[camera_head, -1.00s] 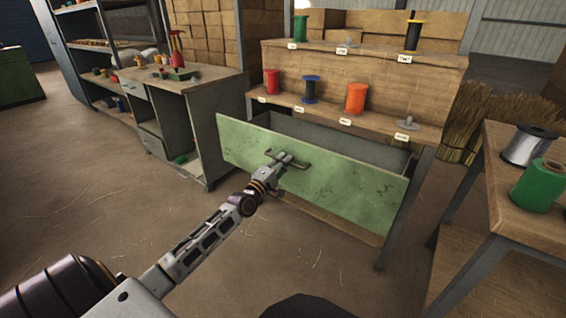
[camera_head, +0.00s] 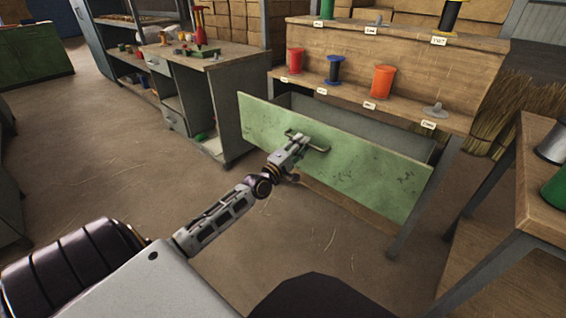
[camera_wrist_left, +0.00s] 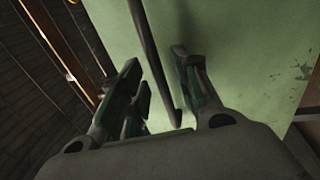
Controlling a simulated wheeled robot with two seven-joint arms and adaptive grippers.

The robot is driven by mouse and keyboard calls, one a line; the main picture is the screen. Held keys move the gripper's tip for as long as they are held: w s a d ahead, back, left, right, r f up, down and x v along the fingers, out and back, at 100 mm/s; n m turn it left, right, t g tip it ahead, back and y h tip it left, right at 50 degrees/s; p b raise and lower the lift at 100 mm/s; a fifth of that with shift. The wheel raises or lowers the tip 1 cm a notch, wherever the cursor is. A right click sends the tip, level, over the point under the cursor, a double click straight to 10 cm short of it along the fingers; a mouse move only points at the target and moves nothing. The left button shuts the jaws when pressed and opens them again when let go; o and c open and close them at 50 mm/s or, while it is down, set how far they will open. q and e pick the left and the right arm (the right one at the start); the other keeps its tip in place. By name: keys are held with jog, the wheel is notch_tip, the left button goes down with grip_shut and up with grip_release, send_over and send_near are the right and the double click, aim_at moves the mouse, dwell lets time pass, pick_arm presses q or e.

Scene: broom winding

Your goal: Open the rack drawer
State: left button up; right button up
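The rack drawer has a worn green front (camera_head: 375,180) and stands pulled out from under the rack's lower shelf. Its dark interior shows behind the front. A dark bar handle (camera_head: 322,149) is fixed near the upper middle of the front. My left gripper (camera_head: 297,143) is at the handle. In the left wrist view the handle bar (camera_wrist_left: 153,55) passes between the two fingers of my left gripper (camera_wrist_left: 158,75), with gaps visible beside it, so the gripper looks open around it. The right gripper is not in view.
The rack (camera_head: 400,62) carries red, blue and orange spools on its lower shelf. A grey workbench (camera_head: 225,100) stands left of the drawer. A wooden table (camera_head: 535,205) with spools stands at the right. Bare floor lies in front of the drawer.

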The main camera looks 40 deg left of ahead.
pick_arm(q)
jog(key=v, duration=1)
jog(key=shift+s, duration=0.15)
dwell(0.5)
jog(key=shift+f, duration=0.1)
dwell(0.5)
